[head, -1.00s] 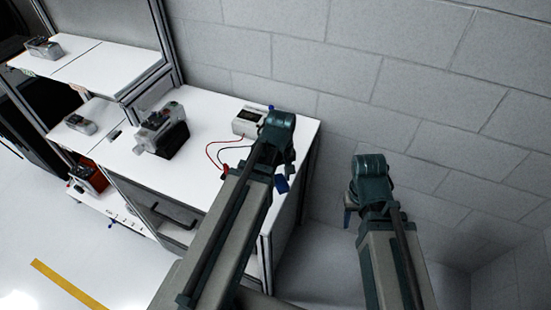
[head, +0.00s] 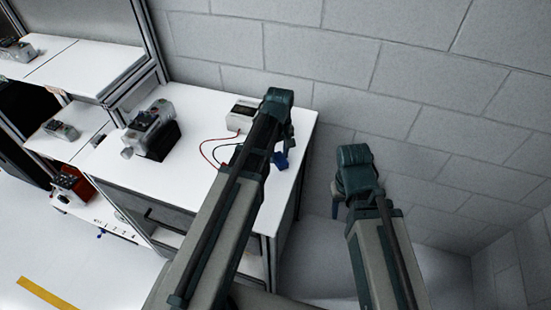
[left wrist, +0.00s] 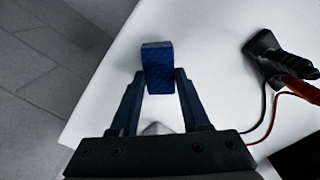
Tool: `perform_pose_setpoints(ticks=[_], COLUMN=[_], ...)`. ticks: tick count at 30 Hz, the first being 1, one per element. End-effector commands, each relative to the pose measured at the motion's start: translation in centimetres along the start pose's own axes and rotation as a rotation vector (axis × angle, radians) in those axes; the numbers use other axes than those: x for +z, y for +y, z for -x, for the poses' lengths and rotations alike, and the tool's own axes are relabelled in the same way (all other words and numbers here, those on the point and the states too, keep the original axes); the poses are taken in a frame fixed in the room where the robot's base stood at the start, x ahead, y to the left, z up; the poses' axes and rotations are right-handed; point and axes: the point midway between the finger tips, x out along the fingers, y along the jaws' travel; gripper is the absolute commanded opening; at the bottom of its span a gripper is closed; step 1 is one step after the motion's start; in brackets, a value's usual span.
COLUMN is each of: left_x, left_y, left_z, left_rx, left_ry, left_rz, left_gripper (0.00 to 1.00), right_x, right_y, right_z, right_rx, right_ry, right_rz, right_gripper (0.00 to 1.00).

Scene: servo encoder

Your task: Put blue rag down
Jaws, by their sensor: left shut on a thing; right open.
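The blue rag (left wrist: 158,66) shows in the left wrist view as a small folded block between my left gripper's fingertips. My left gripper (left wrist: 160,84) is shut on it, over the white table top near an edge. In the head view the blue rag (head: 281,160) shows below my left gripper (head: 285,146), at the table's right side. I cannot tell whether the rag touches the table. My right gripper (head: 338,192) is off to the right of the table, near the wall, and seems empty. Its fingers are mostly hidden by my arm.
The white table (head: 205,108) holds a white meter (head: 241,113) with red and black leads beside my left arm. A grey and black device (head: 152,133) stands further left. Shelves with more devices are at the far left. A block wall (head: 400,75) stands behind.

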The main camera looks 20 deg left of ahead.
Motion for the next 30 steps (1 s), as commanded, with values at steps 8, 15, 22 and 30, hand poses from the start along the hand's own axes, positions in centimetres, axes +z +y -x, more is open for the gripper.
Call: perform_pose_setpoints(ticks=[8, 15, 22, 30], left_x=[0.13, 0.12, 0.12, 0.12], left_y=[0.11, 0.10, 0.09, 0.09], left_z=[-0.42, -0.76, -0.75, -0.53], left_rx=[0.000, 0.000, 0.000, 0.000], left_ry=[0.000, 0.000, 0.000, 0.000], left_rz=[0.001, 0.001, 0.001, 0.001], left_gripper=[0.02, 0.55, 0.76, 0.76], right_x=[-0.02, -0.04, -0.04, -0.03], right_y=[-0.03, -0.06, -0.07, -0.04], right_z=[-0.42, -0.75, -0.74, -0.53], right_rx=[0.000, 0.000, 0.000, 0.000], right_ry=[0.000, 0.000, 0.000, 0.000], right_rz=[0.000, 0.000, 0.000, 0.000], right_gripper=[0.50, 0.50, 0.50, 0.50])
